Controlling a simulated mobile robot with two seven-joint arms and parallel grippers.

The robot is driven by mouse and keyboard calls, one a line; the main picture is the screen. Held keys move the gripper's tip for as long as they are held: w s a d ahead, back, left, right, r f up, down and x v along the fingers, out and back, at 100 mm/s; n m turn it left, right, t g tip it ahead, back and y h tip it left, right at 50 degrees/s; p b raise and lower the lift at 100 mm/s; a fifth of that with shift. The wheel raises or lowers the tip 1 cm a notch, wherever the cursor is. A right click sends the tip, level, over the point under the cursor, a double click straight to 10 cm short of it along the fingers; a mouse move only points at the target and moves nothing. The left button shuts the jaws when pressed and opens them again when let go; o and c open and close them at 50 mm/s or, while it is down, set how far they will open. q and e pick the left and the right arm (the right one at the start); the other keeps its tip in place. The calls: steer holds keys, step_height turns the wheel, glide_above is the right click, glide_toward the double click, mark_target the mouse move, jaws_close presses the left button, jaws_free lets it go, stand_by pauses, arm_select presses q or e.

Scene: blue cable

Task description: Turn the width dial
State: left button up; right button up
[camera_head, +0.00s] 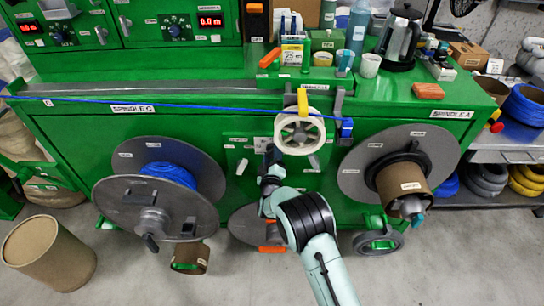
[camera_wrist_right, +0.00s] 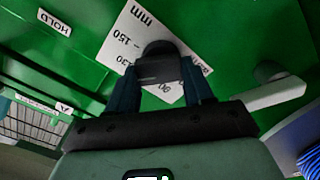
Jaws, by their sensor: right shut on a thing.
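The width dial is a black knob (camera_wrist_right: 160,62) in front of a white scale plate (camera_wrist_right: 124,44) marked "mm" and "150" in the right wrist view. My right gripper (camera_wrist_right: 163,84) has its two dark fingers on either side of the knob and is shut on it. The knob and fingers cover part of the scale. The knob is mostly hidden there behind the gripper. My left gripper is out of view.
A blue cable (camera_head: 215,106) runs across the machine front above the gripper. Large grey spools stand left (camera_head: 152,203) and right (camera_head: 399,150). A grey lever (camera_wrist_right: 276,94) sits right of the dial in the wrist view. A cardboard drum (camera_head: 48,252) stands on the floor.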

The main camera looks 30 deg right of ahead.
steer(key=o, duration=1)
steer(key=shift+o, duration=0.2)
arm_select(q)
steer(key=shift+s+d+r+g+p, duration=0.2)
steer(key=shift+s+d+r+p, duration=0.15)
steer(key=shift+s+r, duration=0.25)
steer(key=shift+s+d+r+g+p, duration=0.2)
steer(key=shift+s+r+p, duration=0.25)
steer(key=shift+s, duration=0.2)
arm_select(e)
steer(key=v, duration=1.3)
steer(key=shift+s, duration=0.25)
